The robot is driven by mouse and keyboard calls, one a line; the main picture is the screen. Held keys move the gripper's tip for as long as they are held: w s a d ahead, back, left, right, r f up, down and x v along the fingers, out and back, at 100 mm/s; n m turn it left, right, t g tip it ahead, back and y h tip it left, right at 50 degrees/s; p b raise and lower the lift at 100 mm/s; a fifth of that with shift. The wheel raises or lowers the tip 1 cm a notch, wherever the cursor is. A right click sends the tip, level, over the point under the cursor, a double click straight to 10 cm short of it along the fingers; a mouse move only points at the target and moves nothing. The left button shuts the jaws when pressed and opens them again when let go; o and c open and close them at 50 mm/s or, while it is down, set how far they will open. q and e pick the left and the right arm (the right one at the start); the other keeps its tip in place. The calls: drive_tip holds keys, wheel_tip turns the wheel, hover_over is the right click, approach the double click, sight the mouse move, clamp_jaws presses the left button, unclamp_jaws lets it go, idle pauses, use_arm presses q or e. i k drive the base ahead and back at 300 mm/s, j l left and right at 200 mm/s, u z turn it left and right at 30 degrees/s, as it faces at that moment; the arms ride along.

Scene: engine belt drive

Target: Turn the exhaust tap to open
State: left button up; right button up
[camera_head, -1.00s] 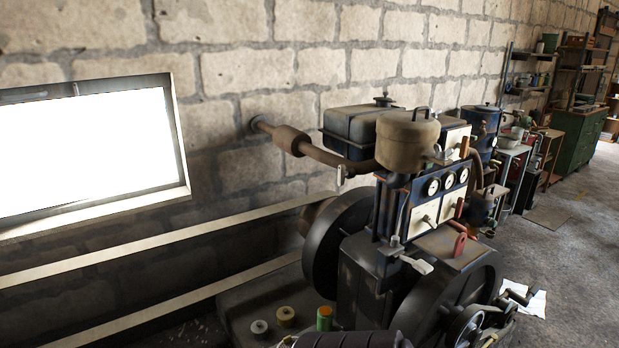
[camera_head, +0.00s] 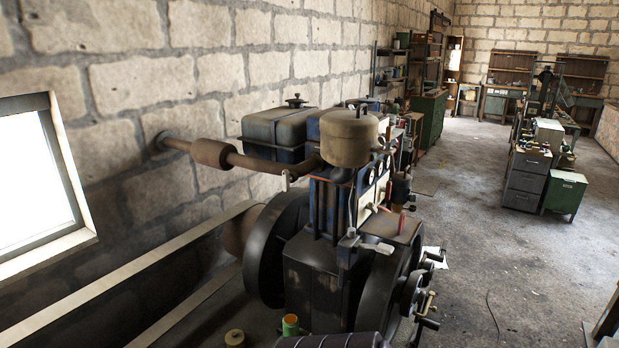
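The engine (camera_head: 312,280) stands left of centre, with a rusty brown exhaust pipe (camera_head: 258,164) running from the wall through a thicker muffler (camera_head: 212,153) to the engine's top. A small pale lever (camera_head: 286,181) hangs roughly upright beneath the pipe near the engine. It looks like the exhaust tap's handle, but it is too small to tell its setting. Neither of my grippers is in view.
A tan round canister (camera_head: 349,138) and a dark tank (camera_head: 278,132) sit on top of the engine. Dark flywheels flank it. Open concrete floor (camera_head: 510,250) lies to the right. A grey drawer cabinet (camera_head: 525,180) stands farther back.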

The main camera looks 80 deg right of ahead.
sight(286, 178)
drive_tip(key=i+l+z, duration=0.1)
drive_tip(key=i+z, duration=0.5)
drive_tip(key=z, duration=0.15)
drive_tip(key=i+z, duration=0.4)
drive_tip(key=i+j+z, duration=0.15)
drive_tip(key=z, duration=0.25)
drive_tip(key=i, duration=0.1)
